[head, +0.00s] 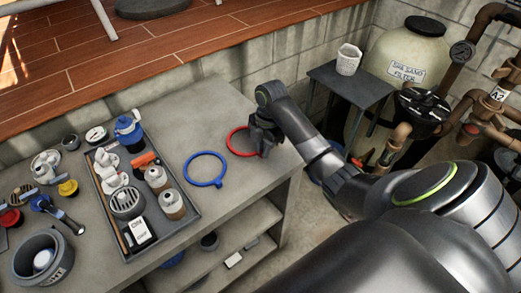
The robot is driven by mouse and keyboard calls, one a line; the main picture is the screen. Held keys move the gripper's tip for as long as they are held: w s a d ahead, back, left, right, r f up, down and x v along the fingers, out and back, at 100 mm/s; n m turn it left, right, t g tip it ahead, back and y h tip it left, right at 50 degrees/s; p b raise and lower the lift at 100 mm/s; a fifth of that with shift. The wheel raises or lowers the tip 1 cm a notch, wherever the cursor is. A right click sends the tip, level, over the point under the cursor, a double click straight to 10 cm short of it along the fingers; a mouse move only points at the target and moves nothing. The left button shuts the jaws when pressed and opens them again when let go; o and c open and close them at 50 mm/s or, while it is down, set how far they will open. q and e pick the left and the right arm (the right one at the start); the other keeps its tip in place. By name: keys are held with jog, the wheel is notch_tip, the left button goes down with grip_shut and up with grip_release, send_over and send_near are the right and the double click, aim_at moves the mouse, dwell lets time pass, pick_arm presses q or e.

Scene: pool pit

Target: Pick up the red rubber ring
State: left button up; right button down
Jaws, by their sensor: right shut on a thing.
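The gripper hides that part of the ring. I cannot tell whether the ring rests on the bench or is slightly above it. My left gripper is not in view.
A blue ring (205,183) lies left of the red one, beside a dark tray (187,222) of fittings and tools. A grey pot (42,258) and several small parts stand further left. A small side table (338,82) and a sand filter tank (405,62) are at the back right.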

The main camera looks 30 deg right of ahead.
notch_tip(320, 180, up, 4)
jog(key=shift+r, duration=0.1)
notch_tip(320, 180, up, 2)
jog(key=p, duration=0.3)
jog(key=shift+r, duration=0.2)
jog(key=shift+r+p, duration=1.05)
jog(key=shift+f, duration=0.1)
